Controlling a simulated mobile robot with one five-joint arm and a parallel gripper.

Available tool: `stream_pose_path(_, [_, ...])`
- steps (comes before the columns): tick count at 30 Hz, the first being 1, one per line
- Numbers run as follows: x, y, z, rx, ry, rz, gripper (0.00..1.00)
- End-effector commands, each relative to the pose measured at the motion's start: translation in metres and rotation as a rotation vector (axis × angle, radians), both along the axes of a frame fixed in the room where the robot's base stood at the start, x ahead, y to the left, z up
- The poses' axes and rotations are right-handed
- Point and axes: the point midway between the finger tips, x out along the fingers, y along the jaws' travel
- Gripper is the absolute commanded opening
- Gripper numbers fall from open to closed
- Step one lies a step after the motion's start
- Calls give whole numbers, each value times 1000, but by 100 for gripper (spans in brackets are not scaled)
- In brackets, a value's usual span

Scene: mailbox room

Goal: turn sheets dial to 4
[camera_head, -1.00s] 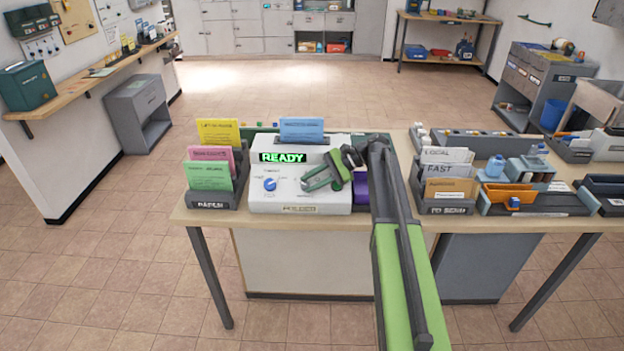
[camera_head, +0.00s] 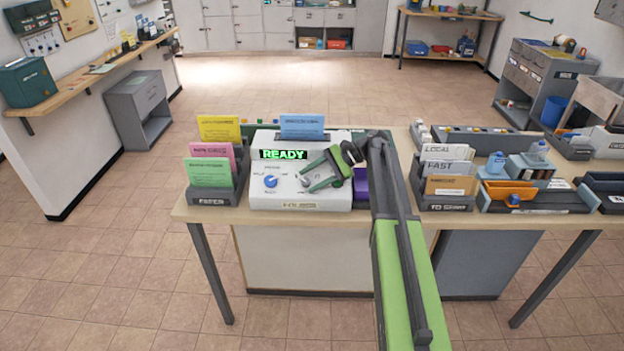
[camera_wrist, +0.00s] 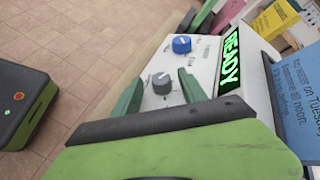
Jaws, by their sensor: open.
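A white machine (camera_head: 330,201) stands on the table, with a green READY display (camera_head: 283,154) that also shows in the wrist view (camera_wrist: 231,60). A blue dial (camera_head: 271,182) is on its left front; in the wrist view the blue dial (camera_wrist: 182,44) lies beyond my fingers. A grey dial (camera_wrist: 161,83) with a pale pointer line sits to its right. My gripper (camera_head: 308,180) is open over the machine's front. In the wrist view its green fingers (camera_wrist: 160,80) stand on either side of the grey dial, with gaps visible. The dial labels are too small to read.
A paper rack (camera_head: 208,200) with coloured cards stands left of the machine. A blue card (camera_head: 302,126) stands at the machine's back. A purple object (camera_head: 361,184) is close on its right. A rack of envelopes (camera_head: 447,187) stands right of my arm.

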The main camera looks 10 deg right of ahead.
Motion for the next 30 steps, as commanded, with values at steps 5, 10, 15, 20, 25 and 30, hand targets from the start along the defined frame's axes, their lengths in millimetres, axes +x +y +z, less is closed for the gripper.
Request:
stream_pose_path(5, [-1, -18, 16, 0, 0, -3, 50])
stream_pose_path(10, [-4, -57, 44, 0, 0, -4, 50])
stream_pose_path(15, [-9, -98, 69, 1, 0, -3, 50])
stream_pose_path(20, [-12, -128, 86, 0, 0, -2, 50])
stream_pose_path(25, [-15, -145, 92, -1, 1, -1, 50])
stream_pose_path(30, [-16, -147, 92, -1, 0, 1, 50])
